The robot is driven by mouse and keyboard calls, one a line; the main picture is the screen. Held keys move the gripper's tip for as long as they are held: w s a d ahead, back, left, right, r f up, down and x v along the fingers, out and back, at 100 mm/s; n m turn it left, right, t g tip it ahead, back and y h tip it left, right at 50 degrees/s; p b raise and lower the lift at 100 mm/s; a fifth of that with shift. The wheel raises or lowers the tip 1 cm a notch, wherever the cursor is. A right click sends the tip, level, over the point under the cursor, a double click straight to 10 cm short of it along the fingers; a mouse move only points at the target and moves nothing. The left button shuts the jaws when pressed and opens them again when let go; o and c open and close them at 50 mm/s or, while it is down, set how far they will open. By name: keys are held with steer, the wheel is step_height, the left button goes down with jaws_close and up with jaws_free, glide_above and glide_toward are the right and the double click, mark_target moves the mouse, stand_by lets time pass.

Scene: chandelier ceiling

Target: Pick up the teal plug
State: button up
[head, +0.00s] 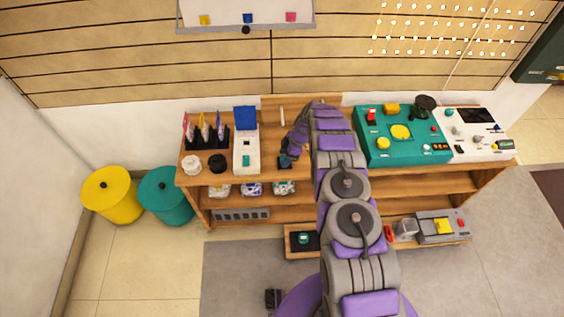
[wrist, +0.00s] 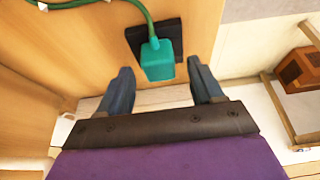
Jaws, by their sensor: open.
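The teal plug (wrist: 157,62) shows in the wrist view with a green cord running up from it, at a black square pad (wrist: 140,42) on the wooden surface. I cannot tell whether it is seated in the pad or lying on it. My gripper (wrist: 160,80) is open, its two dark fingers to the left and right of the plug's near end, with visible gaps on both sides. In the head view my gripper (head: 288,158) is at the wooden counter, left of my arm, and the plug is too small or hidden to make out.
The wooden counter (head: 300,180) holds a white device (head: 246,155) left of my gripper and a teal control panel (head: 400,150) right of my arm. Shelves below hold boxes. Yellow (head: 110,195) and teal (head: 168,197) bins stand on the floor at left.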

steer(key=shift+d+f, duration=0.2)
steer(key=shift+f, duration=0.25)
steer(key=shift+d, duration=0.45)
steer(key=shift+a, duration=0.85)
steer(key=c, duration=0.6)
steer(key=shift+d, duration=0.3)
steer(key=c, duration=0.3)
steer(key=shift+d, duration=0.3)
steer(key=shift+c, duration=0.7)
steer(key=shift+a, duration=0.15)
